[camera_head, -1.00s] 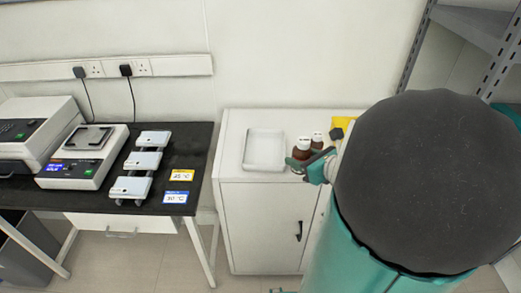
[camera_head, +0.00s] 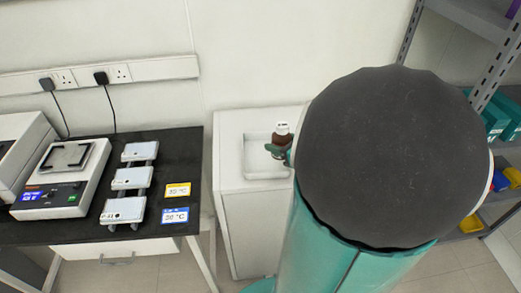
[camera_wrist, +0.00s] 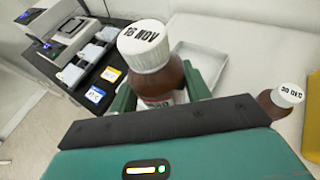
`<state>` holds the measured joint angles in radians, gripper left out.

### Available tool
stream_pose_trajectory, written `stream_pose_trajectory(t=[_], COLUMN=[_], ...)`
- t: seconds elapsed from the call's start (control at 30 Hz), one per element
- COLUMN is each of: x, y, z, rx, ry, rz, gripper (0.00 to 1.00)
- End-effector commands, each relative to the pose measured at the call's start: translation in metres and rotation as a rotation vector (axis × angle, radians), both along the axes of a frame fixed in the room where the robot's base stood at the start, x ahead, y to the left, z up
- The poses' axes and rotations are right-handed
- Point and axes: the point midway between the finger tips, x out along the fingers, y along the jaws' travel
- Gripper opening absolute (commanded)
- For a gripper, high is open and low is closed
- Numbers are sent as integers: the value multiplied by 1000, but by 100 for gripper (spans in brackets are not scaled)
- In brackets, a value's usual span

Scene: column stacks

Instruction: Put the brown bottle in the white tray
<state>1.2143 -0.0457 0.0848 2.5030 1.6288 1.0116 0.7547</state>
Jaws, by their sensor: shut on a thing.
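A brown bottle (camera_wrist: 158,80) with a white cap marked "16 NOV" is between the fingers of my gripper (camera_wrist: 165,95), which is shut on it. In the head view the held bottle (camera_head: 281,138) appears upright over the right part of the white tray (camera_head: 252,170). In the wrist view the tray (camera_wrist: 212,62) lies beyond the bottle, partly hidden by it and by the right finger. A second brown bottle (camera_wrist: 277,103), capped "30 DEC", stands on the white cabinet top to the right. My arm hides that bottle in the head view.
The white cabinet (camera_head: 230,185) carries the tray. A black bench (camera_head: 185,155) to the left holds instruments and several pale devices (camera_head: 130,178). A yellow object (camera_wrist: 312,130) is at the wrist view's right edge. Shelving (camera_head: 490,70) stands at the right.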

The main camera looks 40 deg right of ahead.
Motion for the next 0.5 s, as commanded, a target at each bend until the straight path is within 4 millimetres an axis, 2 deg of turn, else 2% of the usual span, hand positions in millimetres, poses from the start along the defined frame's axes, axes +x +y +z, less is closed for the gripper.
stream_pose_trajectory(t=[0.37, 0.5], x=[67, 84], y=[-27, -33], z=[-35, -55], rx=[4, 5], ry=[0, 1], rz=[-2, -1], gripper=[20, 20])
